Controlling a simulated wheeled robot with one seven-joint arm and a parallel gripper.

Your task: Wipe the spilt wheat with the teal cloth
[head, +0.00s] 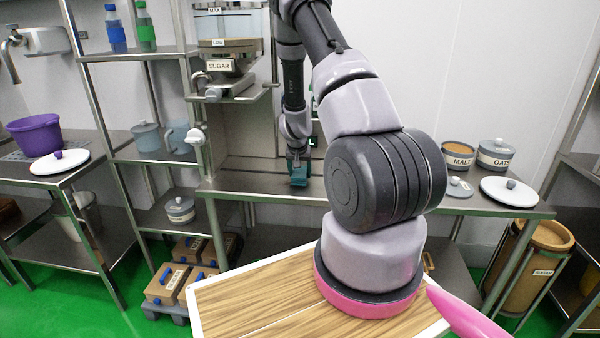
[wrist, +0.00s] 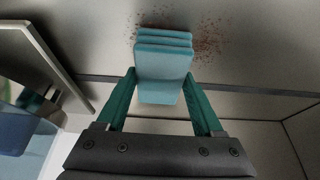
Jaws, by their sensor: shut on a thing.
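My gripper (wrist: 162,84) is shut on the teal cloth (wrist: 163,62), a folded light-blue pad held between its two green fingers in the wrist view. The spilt wheat (wrist: 208,46) shows as a scatter of fine reddish-brown specks on the grey metal surface. The specks spread around the cloth's far end and mostly to its right; the cloth hides part of the patch. I cannot tell whether the cloth touches the surface. In the head view my gripper (head: 299,172) is small and low over the steel bench, and the wheat cannot be made out there.
The steel bench (head: 330,178) stands against the wall, with the sugar dispenser (head: 225,65) above its left part. A malt tub (head: 458,156), an oats tub (head: 495,154) and loose lids stand at its right end. A jug (head: 178,138) stands on the left shelf.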

